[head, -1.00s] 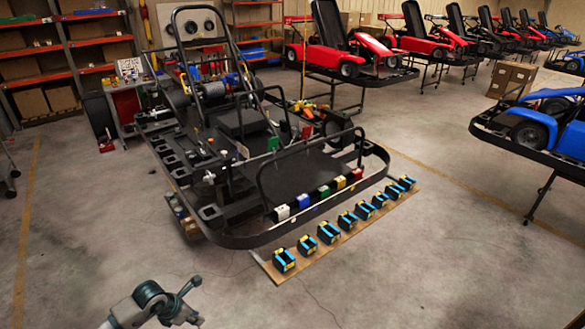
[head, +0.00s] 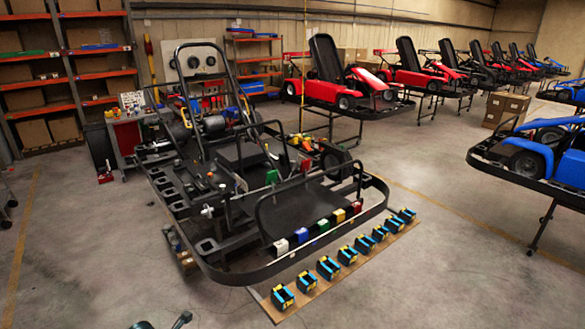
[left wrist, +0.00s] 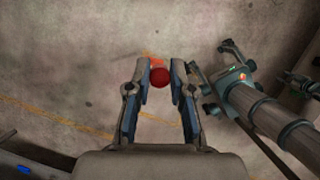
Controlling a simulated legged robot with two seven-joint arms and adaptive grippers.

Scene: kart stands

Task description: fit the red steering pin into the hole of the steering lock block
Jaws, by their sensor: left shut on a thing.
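The red steering pin (left wrist: 160,77) shows as a round red end between the fingertips of my left gripper (left wrist: 159,73) in the left wrist view. The gripper is shut on it, above bare concrete floor. In the head view only a small grey part of an arm of mine shows at the bottom edge, and the pin does not show there. A black kart frame (head: 225,274) stands ahead. I cannot single out the steering lock block or its hole on it. My right gripper is not in view.
Coloured blocks, including a red one (head: 356,207), line the kart's front bar. Several blue-and-black blocks (head: 328,267) stand on a board before it. More karts stand behind and right, including a blue one (head: 550,160).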

